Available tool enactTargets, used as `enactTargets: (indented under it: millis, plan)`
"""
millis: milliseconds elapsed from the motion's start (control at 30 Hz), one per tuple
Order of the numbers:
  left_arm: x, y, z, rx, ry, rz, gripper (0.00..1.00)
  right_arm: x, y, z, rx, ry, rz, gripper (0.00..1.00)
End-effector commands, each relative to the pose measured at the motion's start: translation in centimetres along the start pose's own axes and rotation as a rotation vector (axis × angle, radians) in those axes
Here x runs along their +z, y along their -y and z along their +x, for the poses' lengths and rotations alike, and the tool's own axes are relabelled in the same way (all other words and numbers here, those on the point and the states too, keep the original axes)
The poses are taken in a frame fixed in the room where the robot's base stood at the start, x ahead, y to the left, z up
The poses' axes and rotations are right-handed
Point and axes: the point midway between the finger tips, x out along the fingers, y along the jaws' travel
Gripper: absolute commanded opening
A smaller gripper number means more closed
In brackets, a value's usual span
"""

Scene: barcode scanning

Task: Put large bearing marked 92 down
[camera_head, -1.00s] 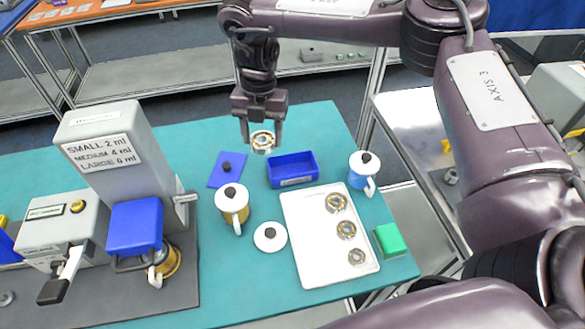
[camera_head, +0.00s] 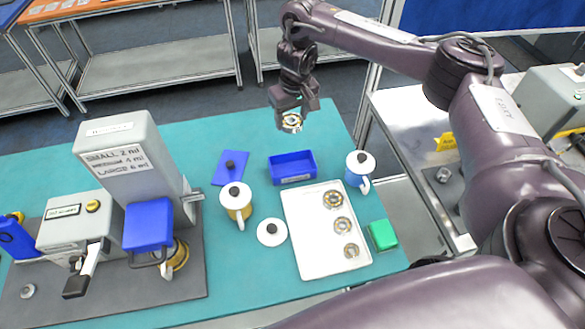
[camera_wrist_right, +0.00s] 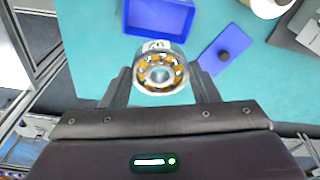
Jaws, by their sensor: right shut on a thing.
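My right gripper (camera_head: 293,117) is shut on a bearing (camera_head: 292,123) and holds it in the air near the far edge of the teal table, behind the blue box. In the right wrist view the bearing (camera_wrist_right: 160,72) sits between the fingers, its face with orange-gold balls showing. A label at its top edge is too small to read for sure. Three more bearings, large (camera_head: 333,199), medium (camera_head: 342,226) and small (camera_head: 351,251), lie on the white tray (camera_head: 304,258). My left gripper is not in view.
The open blue box (camera_head: 291,168) looks empty. A blue lid (camera_head: 230,168), a yellow pot (camera_head: 236,203), a white lid (camera_head: 271,232), a blue pot (camera_head: 359,170) and a green block (camera_head: 382,235) stand around the tray. A grey dispenser (camera_head: 126,165) stands at left.

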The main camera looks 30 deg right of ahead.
Motion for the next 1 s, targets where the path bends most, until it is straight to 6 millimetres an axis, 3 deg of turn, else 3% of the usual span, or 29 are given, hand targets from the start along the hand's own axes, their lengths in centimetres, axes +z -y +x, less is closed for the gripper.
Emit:
enactTargets:
  millis: [133, 433, 667, 900, 1000]
  plan:
    - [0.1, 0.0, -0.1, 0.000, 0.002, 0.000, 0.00, 0.1, -0.2, 0.9, 0.005, 0.001, 0.061, 0.24]
    - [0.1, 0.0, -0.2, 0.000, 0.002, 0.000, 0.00, 1.0, -0.1, 6.1, 0.002, 0.007, 0.065, 0.24]
    - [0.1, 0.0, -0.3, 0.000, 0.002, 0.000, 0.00, 1.3, -0.1, 8.9, 0.002, 0.006, 0.063, 0.24]
    - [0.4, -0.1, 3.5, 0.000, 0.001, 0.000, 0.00, 1.9, -0.2, 14.1, 0.006, 0.002, 0.060, 0.24]
    - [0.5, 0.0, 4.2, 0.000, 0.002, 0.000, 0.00, 1.9, -0.2, 15.2, 0.006, 0.001, 0.060, 0.24]
